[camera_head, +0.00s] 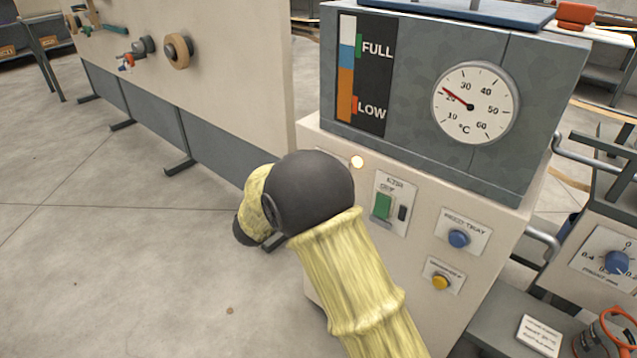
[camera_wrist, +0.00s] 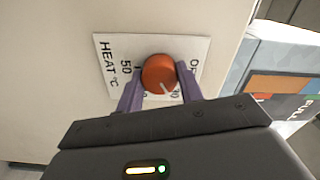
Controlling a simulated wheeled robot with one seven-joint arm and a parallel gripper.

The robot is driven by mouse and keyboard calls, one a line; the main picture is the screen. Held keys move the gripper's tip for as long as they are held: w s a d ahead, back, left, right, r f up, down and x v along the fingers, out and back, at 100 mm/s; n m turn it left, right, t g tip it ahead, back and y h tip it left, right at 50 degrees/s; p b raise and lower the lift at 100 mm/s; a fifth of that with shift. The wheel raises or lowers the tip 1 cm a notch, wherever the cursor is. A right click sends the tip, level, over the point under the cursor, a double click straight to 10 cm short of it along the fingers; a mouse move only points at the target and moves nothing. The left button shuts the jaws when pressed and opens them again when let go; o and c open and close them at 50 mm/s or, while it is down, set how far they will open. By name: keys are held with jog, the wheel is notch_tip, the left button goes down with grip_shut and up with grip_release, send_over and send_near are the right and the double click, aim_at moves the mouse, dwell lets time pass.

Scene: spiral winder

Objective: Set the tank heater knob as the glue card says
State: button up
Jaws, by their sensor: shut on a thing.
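In the wrist view an orange knob (camera_wrist: 156,68) sits on a white plate (camera_wrist: 107,45) marked HEAT °C, with 50 and part of OFF readable. My gripper (camera_wrist: 160,73) has its two purple fingers shut on the knob's opposite sides. The knob's white pointer line aims down and right in the picture, close to a partly covered number that looks like 30. Other marks are hidden by the knob and fingers. In the head view my arm hides the gripper and knob. The tank's dial (camera_head: 475,103) reads a little above 20 °C.
The grey tank (camera_head: 420,150) has a level gauge (camera_head: 347,80) between FULL and LOW. Below are a green switch (camera_head: 383,206), a blue button (camera_head: 459,239) and a yellow button (camera_head: 440,282). A white card (camera_head: 540,335) at lower right is too small to read.

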jog(key=shift+a+f, duration=0.15)
jog(key=o, duration=1)
jog(key=p+v, duration=0.4)
jog(key=v, duration=1.3)
jog(key=shift+s, duration=0.2)
jog(key=shift+w+a, duration=0.1)
